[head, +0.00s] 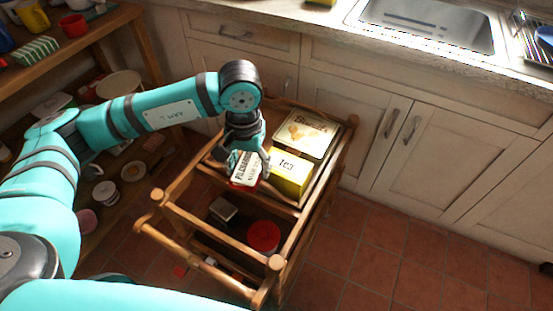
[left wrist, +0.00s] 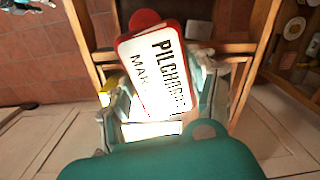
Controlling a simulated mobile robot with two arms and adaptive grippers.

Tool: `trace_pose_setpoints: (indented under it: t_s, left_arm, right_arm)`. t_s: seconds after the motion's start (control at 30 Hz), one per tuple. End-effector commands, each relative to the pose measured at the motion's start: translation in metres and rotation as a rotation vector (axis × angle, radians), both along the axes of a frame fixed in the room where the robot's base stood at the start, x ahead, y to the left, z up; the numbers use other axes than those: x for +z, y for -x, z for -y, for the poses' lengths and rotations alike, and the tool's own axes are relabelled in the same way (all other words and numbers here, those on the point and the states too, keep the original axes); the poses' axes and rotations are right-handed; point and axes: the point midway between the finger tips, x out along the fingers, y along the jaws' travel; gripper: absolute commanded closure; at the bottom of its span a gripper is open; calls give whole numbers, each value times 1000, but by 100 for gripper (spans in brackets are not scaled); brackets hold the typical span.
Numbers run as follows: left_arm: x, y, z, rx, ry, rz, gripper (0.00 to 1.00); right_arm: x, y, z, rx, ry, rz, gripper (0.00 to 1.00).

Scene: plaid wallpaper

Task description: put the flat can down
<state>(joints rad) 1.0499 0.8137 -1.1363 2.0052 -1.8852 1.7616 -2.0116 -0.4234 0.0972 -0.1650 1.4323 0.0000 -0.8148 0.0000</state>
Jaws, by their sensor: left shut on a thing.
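The flat can (head: 245,168) is white with red edges and dark lettering that begins "PILCHARD". My left gripper (head: 243,155) is shut on it, over the top of a wooden trolley (head: 180,218). In the left wrist view the can (left wrist: 150,75) sits between the two fingers of the gripper (left wrist: 152,105), its lettered face towards the camera. I cannot tell whether the can touches the trolley's top. My right gripper is in neither view.
A yellow box (head: 290,174) stands close to the right of the can. A larger cream tin (head: 308,135) stands behind it. A red round container (head: 264,236) is on the trolley's lower level. Cupboards (head: 440,165) and a sink (head: 425,25) lie behind.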

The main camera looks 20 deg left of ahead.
Motion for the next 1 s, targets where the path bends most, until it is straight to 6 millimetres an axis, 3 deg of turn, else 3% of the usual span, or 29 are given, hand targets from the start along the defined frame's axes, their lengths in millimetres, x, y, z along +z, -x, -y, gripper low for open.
trace_pose_setpoints:
  t_s: [0.17, 0.5, 0.7, 0.87, 1.0]
  left_arm:
    - [-2, -33, -8, 213, 13, 12, 78]
    - [-3, -92, -51, 1094, 31, 14, 78]
    - [-12, -111, -77, 1522, 24, 12, 78]
    - [-18, -117, -88, 1695, 15, 10, 78]
    - [-36, -118, -90, 1738, 13, 7, 78]
  right_arm:
    - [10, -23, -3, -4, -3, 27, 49]
    - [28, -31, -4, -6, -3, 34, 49]
    - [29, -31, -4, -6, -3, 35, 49]
    - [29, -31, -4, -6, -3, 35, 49]
    - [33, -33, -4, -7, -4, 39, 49]
